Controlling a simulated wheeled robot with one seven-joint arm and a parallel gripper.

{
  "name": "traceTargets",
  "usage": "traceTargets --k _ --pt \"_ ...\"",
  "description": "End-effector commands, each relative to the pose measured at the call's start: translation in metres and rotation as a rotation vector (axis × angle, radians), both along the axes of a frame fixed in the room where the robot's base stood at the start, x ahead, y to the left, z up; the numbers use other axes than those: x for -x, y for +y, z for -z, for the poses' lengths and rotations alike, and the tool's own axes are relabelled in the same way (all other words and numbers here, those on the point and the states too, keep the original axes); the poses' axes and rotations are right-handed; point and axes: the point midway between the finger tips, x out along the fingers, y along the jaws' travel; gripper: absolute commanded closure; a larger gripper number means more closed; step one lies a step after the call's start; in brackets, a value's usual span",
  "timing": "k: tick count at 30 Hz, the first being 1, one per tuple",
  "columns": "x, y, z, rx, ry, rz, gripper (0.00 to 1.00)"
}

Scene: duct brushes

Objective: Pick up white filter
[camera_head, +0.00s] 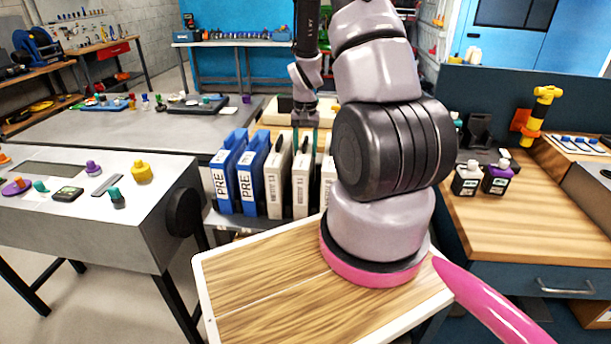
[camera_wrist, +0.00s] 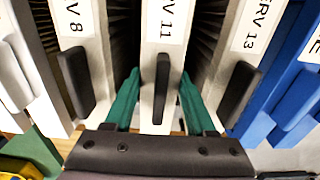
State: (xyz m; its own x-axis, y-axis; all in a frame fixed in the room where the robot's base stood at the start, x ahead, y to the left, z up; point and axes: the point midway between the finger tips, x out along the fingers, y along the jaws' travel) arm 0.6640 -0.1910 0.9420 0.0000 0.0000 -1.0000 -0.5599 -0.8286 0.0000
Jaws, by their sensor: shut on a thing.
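Several white filters stand upright in a row in the head view. My gripper (camera_head: 304,128) reaches down from above onto the middle white filter (camera_head: 303,180). In the wrist view this filter (camera_wrist: 164,60) carries a label ending in 11 and has a dark handle. The green fingers of my gripper (camera_wrist: 158,105) lie on both sides of it, shut on it. A white filter marked 8 (camera_wrist: 85,50) is to its left and one marked 13 (camera_wrist: 238,60) to its right, both close to the fingers.
Blue filters marked PRE (camera_head: 226,178) stand left of the white ones. A grey workbench (camera_head: 150,215) with small knobs is at left. A wooden counter (camera_head: 510,235) with bottles is at right. My arm hides part of the row's right end.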

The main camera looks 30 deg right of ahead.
Motion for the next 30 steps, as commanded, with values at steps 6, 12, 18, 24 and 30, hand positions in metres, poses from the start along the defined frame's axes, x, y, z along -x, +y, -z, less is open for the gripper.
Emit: traceTargets --k 6,12,18,24,30 --pt "0.0 0.0 0.0 0.001 -0.001 0.0 1.0" --pt "-0.001 0.0 -0.015 0.001 -0.004 -0.001 1.0" --pt "-0.001 0.0 -0.056 0.002 -0.006 0.0 1.0" --pt "-0.001 0.0 -0.089 0.001 -0.004 -0.001 1.0" --pt "-0.001 0.0 -0.117 0.0 -0.004 0.0 1.0"
